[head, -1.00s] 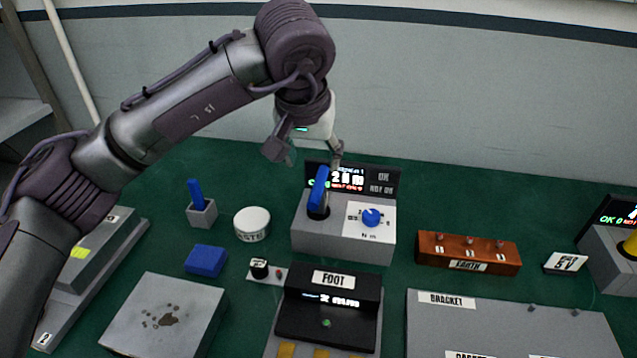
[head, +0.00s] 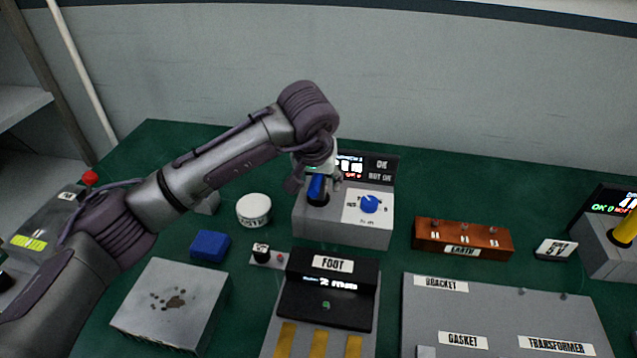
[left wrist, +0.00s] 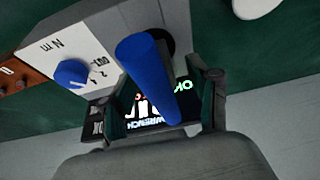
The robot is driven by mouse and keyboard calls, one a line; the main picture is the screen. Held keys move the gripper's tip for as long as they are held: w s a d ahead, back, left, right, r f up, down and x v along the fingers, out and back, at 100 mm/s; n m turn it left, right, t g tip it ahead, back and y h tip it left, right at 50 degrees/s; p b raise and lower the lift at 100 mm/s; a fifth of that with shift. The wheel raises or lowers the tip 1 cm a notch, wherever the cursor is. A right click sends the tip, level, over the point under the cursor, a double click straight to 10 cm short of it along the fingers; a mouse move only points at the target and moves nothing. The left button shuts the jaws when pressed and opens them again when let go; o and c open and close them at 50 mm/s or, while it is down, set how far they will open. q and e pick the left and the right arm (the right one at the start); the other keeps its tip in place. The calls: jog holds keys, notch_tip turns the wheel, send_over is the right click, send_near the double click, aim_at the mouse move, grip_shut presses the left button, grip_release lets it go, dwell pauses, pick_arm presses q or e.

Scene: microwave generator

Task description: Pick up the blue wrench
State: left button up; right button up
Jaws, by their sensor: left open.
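The blue wrench (head: 316,188) stands upright in a dark hole in the top of a grey tester box (head: 340,231). My left gripper (head: 314,181) is over it, with its fingers on either side of the upper handle in the head view. In the left wrist view the blue handle (left wrist: 148,75) rises between the two open fingers (left wrist: 163,100), with gaps visible beside it. The upper part of the wrench is partly hidden by the gripper in the head view. My right gripper is not in view.
The box carries a blue knob (head: 369,204) and a lit display (head: 351,167) close behind the gripper. A white round tin (head: 254,210), a blue block (head: 210,246) and a black FOOT device (head: 328,300) stand nearby. A brown EARTH block (head: 462,239) is to the right.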

pick_arm(q)
grip_shut()
dwell(0.3)
